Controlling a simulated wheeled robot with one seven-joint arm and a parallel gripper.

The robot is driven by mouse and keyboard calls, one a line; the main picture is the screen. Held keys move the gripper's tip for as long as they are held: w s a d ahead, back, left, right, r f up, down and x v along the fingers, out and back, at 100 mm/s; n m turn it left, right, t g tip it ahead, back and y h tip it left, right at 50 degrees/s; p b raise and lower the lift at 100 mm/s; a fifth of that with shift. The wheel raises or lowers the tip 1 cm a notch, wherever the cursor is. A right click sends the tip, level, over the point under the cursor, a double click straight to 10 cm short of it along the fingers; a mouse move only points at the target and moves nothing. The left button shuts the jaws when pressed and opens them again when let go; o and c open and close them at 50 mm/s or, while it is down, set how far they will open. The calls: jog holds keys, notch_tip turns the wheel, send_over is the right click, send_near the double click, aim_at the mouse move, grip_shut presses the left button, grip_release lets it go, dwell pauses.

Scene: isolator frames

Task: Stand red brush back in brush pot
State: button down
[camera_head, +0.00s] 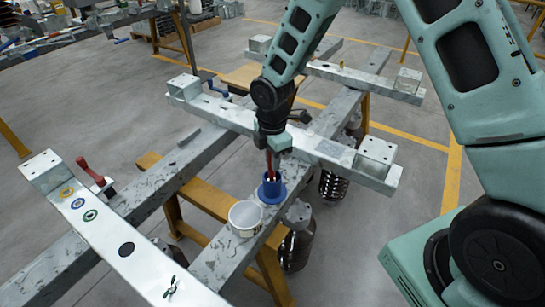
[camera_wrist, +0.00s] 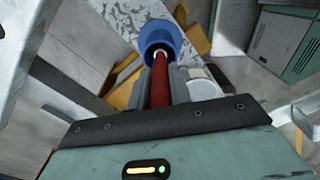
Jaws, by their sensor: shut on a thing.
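My gripper (camera_head: 271,150) points down over the galvanised beam and is shut on the red brush (camera_head: 269,165). In the wrist view the red handle (camera_wrist: 160,85) runs between the fingers towards the blue brush pot (camera_wrist: 152,39). The pot (camera_head: 271,190) stands on the beam directly below my gripper. The brush's far end overlaps the pot's opening in both views. I cannot tell how deep it is inside, or whether it touches the bottom. The brush looks about upright in the head view.
A white tub (camera_head: 245,218) stands close beside the pot, nearer the front. A galvanised crossbar (camera_head: 315,148) runs just behind the pot. A front crossbar (camera_head: 126,249) carries coloured rings, and a red-handled tool (camera_head: 90,172) stands on the left beam.

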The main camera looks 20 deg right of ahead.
jog(key=shift+f, duration=0.15)
jog(key=c, duration=1.3)
grip_release()
jog(key=shift+f+b, duration=0.15)
jog(key=shift+b, duration=0.35)
notch_tip(320, 180, up, 18)
jog(key=s+a+m, duration=0.2)
jog(key=s+m, duration=0.2)
jog(key=s, duration=0.5)
jog(key=s+a+m, duration=0.2)
jog(key=s+m, duration=0.2)
jog(key=s, duration=0.4)
jog(key=s+a+f+m, duration=0.1)
jog(key=s+m, duration=0.3)
jog(key=s, duration=0.5)
jog(key=shift+s+a+y, duration=0.3)
jog(key=shift+s+a, duration=0.05)
jog(key=shift+a, duration=0.3)
